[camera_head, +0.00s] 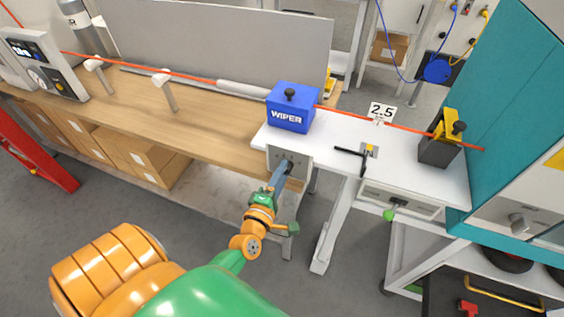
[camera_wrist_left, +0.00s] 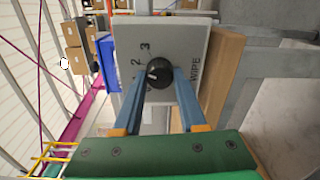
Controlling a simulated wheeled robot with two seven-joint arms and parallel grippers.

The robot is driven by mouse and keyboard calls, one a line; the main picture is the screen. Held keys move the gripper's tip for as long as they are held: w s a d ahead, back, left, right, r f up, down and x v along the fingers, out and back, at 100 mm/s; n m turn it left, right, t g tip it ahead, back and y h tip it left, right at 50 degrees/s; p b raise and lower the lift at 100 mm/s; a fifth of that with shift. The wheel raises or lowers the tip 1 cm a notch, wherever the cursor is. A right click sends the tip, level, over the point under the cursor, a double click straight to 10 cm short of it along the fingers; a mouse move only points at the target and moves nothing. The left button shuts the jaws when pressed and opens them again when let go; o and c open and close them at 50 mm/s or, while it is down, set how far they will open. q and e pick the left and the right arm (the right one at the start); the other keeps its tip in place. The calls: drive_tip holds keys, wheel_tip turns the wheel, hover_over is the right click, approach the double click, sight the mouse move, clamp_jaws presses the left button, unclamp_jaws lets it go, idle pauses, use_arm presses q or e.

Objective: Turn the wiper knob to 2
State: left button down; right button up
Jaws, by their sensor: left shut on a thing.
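The wiper knob (camera_wrist_left: 160,73) is a round black dial on a light grey panel (camera_wrist_left: 188,42), printed with a 2, a 3 and sideways wiper lettering. A pale mark on the knob seems to point left, near the 2; its exact setting is hard to read. My left gripper (camera_wrist_left: 159,80) is shut on the knob, one blue finger on each side. In the head view, my left gripper (camera_head: 283,170) reaches the grey panel (camera_head: 301,160) below the blue wiper box (camera_head: 291,117), and the knob is hidden there. My right gripper is not in view.
The white table (camera_head: 415,172) carries a black clamp (camera_head: 350,152), a 2.5 sign (camera_head: 382,111) and a dark block with a yellow clamp (camera_head: 438,150). An orange cable (camera_head: 400,127) runs above it. A wooden bench (camera_head: 215,118) stands left, a teal cabinet (camera_head: 518,110) right.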

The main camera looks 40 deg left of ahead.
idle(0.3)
use_arm(q)
drive_tip(key=shift+c, duration=2.3)
unclamp_jaws()
drive_tip(key=b+v, duration=0.1)
drive_tip(key=v, duration=0.6)
